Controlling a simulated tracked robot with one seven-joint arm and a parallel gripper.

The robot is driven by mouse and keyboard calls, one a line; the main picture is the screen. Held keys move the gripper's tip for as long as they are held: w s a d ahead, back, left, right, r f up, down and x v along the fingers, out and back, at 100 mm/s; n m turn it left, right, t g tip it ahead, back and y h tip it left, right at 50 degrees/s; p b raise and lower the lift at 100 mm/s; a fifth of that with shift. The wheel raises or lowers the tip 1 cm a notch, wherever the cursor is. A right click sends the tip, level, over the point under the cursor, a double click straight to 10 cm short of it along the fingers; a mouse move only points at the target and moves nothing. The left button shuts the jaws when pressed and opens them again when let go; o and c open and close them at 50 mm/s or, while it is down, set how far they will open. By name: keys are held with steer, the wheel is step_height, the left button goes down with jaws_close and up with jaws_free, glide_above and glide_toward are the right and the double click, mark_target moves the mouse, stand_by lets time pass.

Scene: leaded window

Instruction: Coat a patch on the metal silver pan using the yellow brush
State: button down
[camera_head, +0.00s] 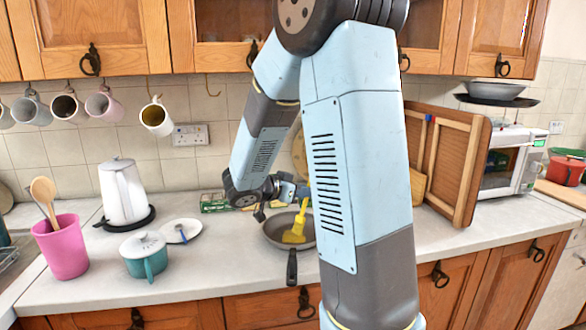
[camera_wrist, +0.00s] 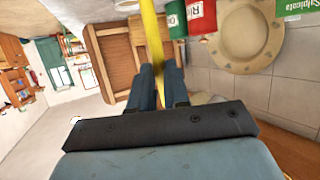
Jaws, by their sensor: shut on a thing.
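The yellow brush (camera_head: 294,237) is upright and slightly tilted, its bristle end down over the inside of the pan. My gripper (camera_head: 296,192) is shut on the upper part of its handle. The wrist view shows the yellow handle (camera_wrist: 152,40) between my gripper's fingers (camera_wrist: 160,75). The metal silver pan (camera_head: 273,230) sits on the counter with its dark handle (camera_head: 291,268) toward the front edge. My arm hides part of the pan's right side. I cannot tell whether the bristles touch the pan, or see any coating on it.
Left of the pan on the counter (camera_head: 200,276) are a white plate (camera_head: 172,230), a teal lidded pot (camera_head: 143,265), a white kettle (camera_head: 122,190) and a pink utensil cup (camera_head: 62,252). A wooden frame (camera_head: 465,175) and a white microwave (camera_head: 512,160) stand to the right. Mugs hang behind.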

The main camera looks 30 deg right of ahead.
mark_target(301, 211)
steer(key=shift+r, duration=2.3)
steer(key=w+d+r, duration=0.1)
steer(key=w+r, duration=0.3)
steer(key=w, duration=0.4)
steer(key=shift+s+d+f, duration=0.1)
steer(key=shift+d+f, duration=0.05)
steer(key=shift+f, duration=2.4)
